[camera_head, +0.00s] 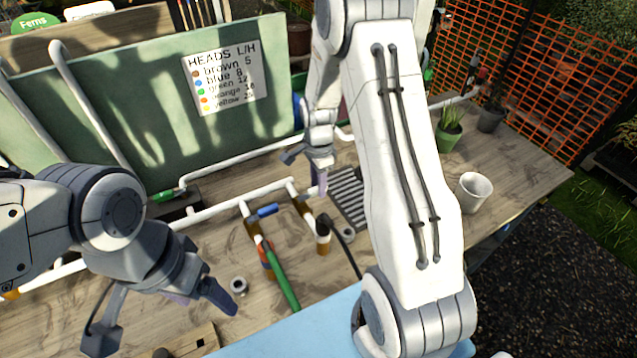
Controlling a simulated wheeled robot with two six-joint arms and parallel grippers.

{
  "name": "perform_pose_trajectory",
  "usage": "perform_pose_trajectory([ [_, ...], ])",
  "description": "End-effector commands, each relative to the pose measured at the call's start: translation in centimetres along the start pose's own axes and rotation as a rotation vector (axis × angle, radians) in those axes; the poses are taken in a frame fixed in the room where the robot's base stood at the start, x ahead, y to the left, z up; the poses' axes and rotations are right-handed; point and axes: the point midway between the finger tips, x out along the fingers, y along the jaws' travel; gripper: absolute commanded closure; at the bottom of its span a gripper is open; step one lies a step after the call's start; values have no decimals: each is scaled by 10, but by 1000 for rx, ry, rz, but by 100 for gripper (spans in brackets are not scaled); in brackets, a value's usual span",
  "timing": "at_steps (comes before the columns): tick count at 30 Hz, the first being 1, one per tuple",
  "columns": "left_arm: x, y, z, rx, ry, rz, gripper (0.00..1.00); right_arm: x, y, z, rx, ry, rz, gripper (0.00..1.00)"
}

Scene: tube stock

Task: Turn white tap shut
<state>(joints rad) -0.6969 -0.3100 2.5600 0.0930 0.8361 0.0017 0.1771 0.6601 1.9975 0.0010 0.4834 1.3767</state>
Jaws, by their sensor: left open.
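I cannot pick out a white tap for certain. White pipes (232,163) run along the bench in front of the green board, and one branch carries a blue handle (267,210). A green handle (165,195) sits on the pipe farther left. My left gripper (158,318) is open over the front left of the bench, with nothing seen between its fingers. My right gripper (306,170) points down near the pipes, beside the grey ribbed tray; its jaw gap is unclear. My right arm hides part of the bench and pipework behind it.
A long green tube (281,275), a dark-capped bottle (323,240) and a small metal ring (239,286) are at the middle front. The ribbed tray (348,197) lies behind. A white cup (473,192) and potted plant (449,133) stand right. A sign (225,78) hangs behind.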

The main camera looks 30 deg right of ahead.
Motion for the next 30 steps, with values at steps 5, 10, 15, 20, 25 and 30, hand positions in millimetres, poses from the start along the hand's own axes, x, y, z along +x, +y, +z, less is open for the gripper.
perform_pose_trajectory([
  [5,0,0,0,0,0,0,21,0,0,0,-1,0,0,48],
  [10,0,0,0,0,0,0,21,0,0,0,-2,0,0,48],
  [15,5,0,0,0,0,0,21,-16,-2,0,-3,1,-5,48],
  [20,12,-1,1,0,0,0,21,-48,-2,0,-2,2,-8,48],
  [25,17,-1,1,1,0,0,21,-80,-1,0,-2,1,-6,48],
  [30,19,-1,1,1,0,0,21,-99,-1,0,-2,1,-2,48],
])
